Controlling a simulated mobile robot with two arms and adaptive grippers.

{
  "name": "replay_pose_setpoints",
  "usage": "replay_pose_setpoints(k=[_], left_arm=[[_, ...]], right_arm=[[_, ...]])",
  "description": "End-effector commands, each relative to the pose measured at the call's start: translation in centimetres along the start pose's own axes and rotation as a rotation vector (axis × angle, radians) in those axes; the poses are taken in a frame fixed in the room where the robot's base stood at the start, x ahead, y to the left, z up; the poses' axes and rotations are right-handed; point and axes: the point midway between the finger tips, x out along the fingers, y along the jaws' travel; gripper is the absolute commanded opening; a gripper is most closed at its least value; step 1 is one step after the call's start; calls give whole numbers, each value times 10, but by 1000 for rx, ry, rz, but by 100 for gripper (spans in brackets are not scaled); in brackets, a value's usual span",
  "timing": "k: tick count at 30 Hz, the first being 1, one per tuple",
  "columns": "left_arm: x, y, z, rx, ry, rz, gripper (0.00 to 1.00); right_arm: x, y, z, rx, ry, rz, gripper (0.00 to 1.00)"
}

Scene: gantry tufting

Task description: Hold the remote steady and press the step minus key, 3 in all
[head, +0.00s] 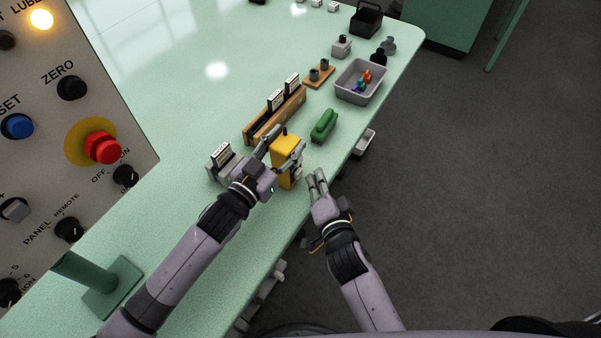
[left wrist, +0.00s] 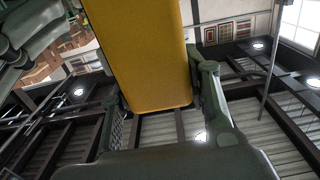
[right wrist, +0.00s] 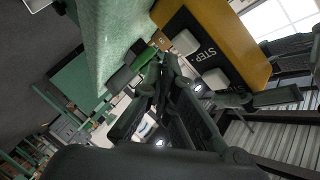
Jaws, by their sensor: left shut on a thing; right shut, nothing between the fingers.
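The yellow remote (head: 283,149) is upright at the table's front edge, with a dark stub on top. My left gripper (head: 286,142) is shut on it, one finger on each side; the remote fills the gap in the left wrist view (left wrist: 143,60). The right wrist view shows the remote's yellow body (right wrist: 238,38) and a black panel with two white keys, an upper key (right wrist: 186,42) and a lower key (right wrist: 215,79). Both have STEP labels; their signs are hard to read. My right gripper (head: 317,174) is shut and empty, just right of the remote, apparently apart from the keys.
A grey bin (head: 345,94) with coloured pieces stands farther back. A control panel (head: 60,110) fills the left side. Open floor lies right of the table edge.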

Motion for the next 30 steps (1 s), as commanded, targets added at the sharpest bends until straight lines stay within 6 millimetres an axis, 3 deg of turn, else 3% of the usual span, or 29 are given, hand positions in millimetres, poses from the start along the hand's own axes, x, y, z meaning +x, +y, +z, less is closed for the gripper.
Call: replay_pose_setpoints(k=[30], left_arm=[[0, 0, 0, 0, 0, 0, 4]], right_arm=[[6, -5, 5, 0, 0, 0, 0]])
